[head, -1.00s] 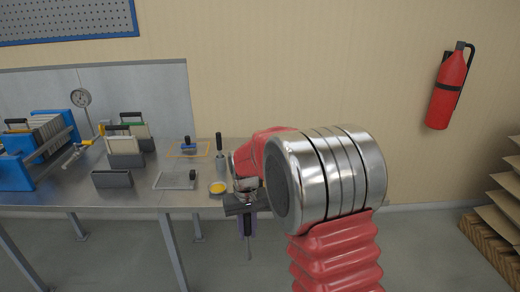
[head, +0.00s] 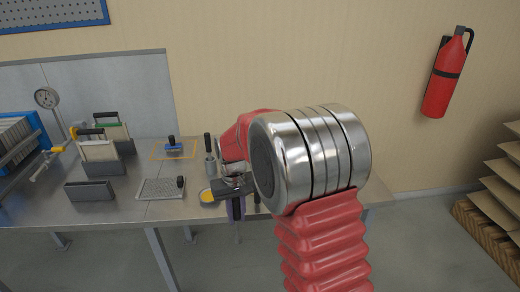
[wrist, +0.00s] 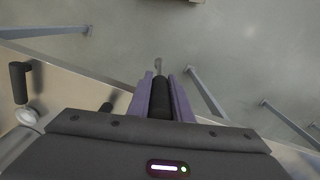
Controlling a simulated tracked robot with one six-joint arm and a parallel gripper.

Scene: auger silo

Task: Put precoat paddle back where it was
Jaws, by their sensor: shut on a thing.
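My gripper (head: 235,208) is at the front edge of the steel bench, near a round dish with yellow contents (head: 207,195). Its purple fingers point down and also show in the wrist view (wrist: 162,88). They are shut on a tool with a black handle (wrist: 160,102) and a thin grey shaft, which I take for the precoat paddle. The shaft points away from the fingers, over the floor. In the head view the tool is mostly hidden by the gripper. A black-handled tool (head: 208,144) stands upright on the bench just behind the dish.
The bench (head: 110,213) holds a mesh tray with a black knob (head: 160,188), a dark block (head: 89,191), plates with handles (head: 97,148) and a blue block (head: 173,148) inside an orange outline. A fire extinguisher (head: 447,75) hangs at right; stacked sheets (head: 495,190) stand below it.

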